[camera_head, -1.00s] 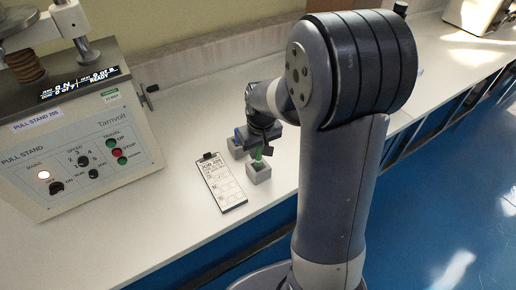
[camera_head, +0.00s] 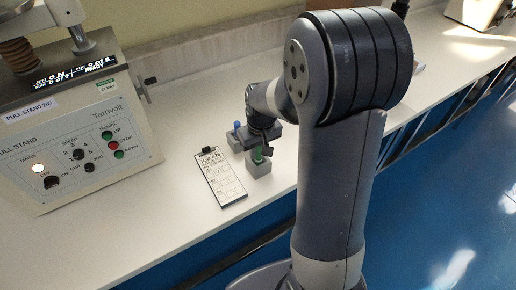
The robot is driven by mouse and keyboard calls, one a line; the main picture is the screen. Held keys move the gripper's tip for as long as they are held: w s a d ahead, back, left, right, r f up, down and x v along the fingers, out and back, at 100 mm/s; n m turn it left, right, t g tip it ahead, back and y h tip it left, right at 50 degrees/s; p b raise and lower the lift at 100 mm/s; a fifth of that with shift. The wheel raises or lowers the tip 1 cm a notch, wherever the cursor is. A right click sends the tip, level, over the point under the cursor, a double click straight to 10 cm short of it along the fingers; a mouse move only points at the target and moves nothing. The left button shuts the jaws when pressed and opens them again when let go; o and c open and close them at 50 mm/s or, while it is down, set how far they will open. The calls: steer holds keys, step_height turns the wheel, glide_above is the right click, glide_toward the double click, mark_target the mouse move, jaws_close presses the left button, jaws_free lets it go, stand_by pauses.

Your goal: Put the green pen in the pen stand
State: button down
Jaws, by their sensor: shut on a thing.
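The green pen (camera_head: 258,155) stands about upright at a small grey block-shaped holder (camera_head: 258,169), its lower end at or in the block's top. I cannot tell how deep it sits. My gripper (camera_head: 262,150) is around the pen and shut on it, just above this block; its fingers are small and partly hidden by my arm. A second grey block (camera_head: 234,142) stands just behind to the left, with a blue pen (camera_head: 237,127) upright at it. The frames do not show clearly which block is the pen stand.
A clipboard with a printed sheet (camera_head: 222,180) lies left of the blocks. A large pull stand machine (camera_head: 85,140) stands at the left. The white bench (camera_head: 150,215) is clear in front; its front edge runs close to the blocks.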

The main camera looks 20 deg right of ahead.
steer(key=shift+f+b, duration=0.3)
steer(key=shift+f, duration=0.15)
steer(key=c, duration=1.2)
jaws_free()
steer(key=shift+c, duration=0.2)
steer(key=shift+r, duration=0.1)
step_height(320, 180, up, 11)
steer(key=s, duration=0.1)
steer(key=shift+s+p, duration=0.15)
steer(key=shift+p, duration=0.2)
steer(key=shift+d+f, duration=0.1)
steer(key=shift+f, duration=0.2)
steer(key=f, duration=0.3)
steer(key=w+f, duration=0.1)
steer(key=f, duration=0.6)
steer(key=shift+w+f+b, duration=0.15)
steer(key=shift+f+b, duration=0.15)
steer(key=shift+f, duration=0.05)
steer(key=shift+r+p, duration=0.45)
steer(key=shift+r, duration=0.4)
